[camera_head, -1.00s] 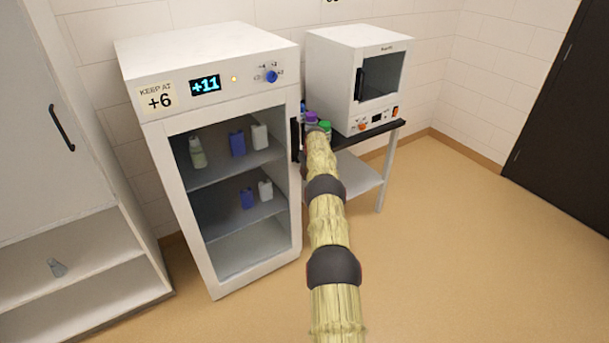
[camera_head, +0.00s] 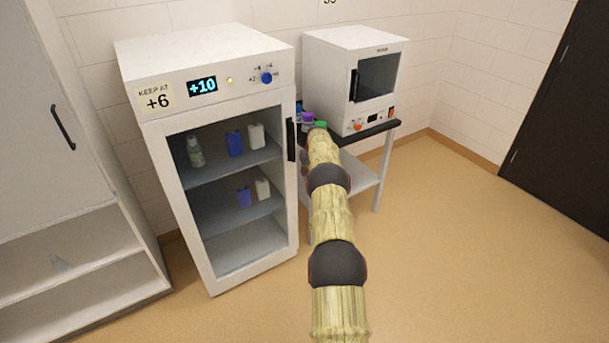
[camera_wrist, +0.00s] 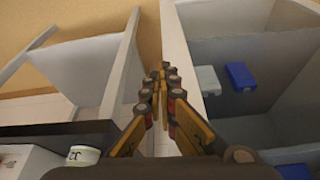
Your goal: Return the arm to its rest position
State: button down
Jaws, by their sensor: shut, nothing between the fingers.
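My arm (camera_head: 332,215) stretches forward from the bottom of the head view toward the gap between the white refrigerator (camera_head: 200,63) and the bench (camera_head: 385,128). In the head view my gripper is hidden behind the arm's far end. In the wrist view my gripper (camera_wrist: 162,75) has its fingers together with nothing between them. The refrigerator's inside, with a white bottle (camera_wrist: 208,80) and a blue bottle (camera_wrist: 240,76), is to its right there. The refrigerator's display (camera_head: 202,86) reads +10, beside a "KEEP AT +6" label (camera_head: 156,97) and a blue knob (camera_head: 267,77).
A white oven-like box (camera_head: 327,80) stands on the bench. Purple- and green-topped containers (camera_head: 307,118) are close to my arm's far end. A tall white cabinet (camera_head: 40,150) stands at the left. The floor (camera_head: 470,250) at the right is clear.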

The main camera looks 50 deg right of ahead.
jog(key=d+p+v, duration=0.1)
jog(key=v, duration=0.5)
jog(key=shift+s+a+r, duration=0.25)
jog(key=shift+s+a, duration=0.05)
jog(key=shift+a, duration=0.15)
